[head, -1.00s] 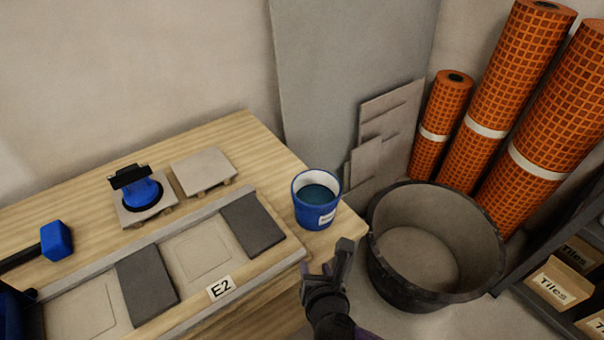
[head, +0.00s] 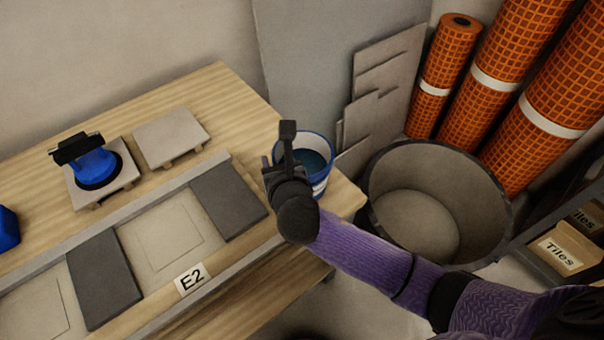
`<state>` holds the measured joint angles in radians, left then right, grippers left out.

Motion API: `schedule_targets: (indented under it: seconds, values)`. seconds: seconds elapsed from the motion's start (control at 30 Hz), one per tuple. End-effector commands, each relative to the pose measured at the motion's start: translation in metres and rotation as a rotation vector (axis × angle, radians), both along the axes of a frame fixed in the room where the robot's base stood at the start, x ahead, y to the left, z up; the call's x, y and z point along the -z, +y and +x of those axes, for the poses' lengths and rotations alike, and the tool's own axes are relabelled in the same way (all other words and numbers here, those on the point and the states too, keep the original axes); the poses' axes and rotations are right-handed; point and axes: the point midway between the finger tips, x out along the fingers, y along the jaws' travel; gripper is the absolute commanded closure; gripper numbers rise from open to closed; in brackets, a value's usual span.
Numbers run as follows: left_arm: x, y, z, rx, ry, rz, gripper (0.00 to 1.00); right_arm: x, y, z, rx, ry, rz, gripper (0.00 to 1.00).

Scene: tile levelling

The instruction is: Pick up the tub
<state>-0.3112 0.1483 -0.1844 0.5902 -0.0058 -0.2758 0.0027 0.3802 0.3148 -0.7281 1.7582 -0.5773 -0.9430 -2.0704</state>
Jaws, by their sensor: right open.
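The blue tub (head: 321,155) with a white inner rim and dark blue contents stands upright on the wooden bench (head: 232,98), near its right end. My right gripper (head: 277,150) is open in front of the tub and at its left side, and hides much of its near and left wall. I cannot tell whether the fingers touch the tub. My left gripper is not in view.
A blue suction lifter (head: 93,163) sits on a tile at the left, with another raised tile (head: 170,137) beside it. Dark and light tiles lie along the front rail. A large black bucket (head: 490,195) stands right of the bench, before orange mesh rolls (head: 511,55).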

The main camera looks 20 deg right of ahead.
Motion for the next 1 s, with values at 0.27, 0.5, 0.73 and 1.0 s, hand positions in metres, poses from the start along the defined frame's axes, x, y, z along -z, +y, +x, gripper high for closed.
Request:
schedule_targets:
  seconds: [0.27,0.5,0.73,1.0]
  values:
    - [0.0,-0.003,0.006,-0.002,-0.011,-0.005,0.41,-0.001,0.0,-0.001,0.0,0.0,0.0,0.97]
    - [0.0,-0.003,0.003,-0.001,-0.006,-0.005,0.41,0.0,0.0,-0.001,-0.001,0.001,0.0,1.0]
    - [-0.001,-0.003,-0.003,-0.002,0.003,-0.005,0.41,0.001,0.0,-0.001,0.0,0.004,0.0,1.0]
    - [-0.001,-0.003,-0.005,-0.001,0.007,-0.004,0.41,0.002,0.0,-0.002,0.001,0.006,0.0,1.0]
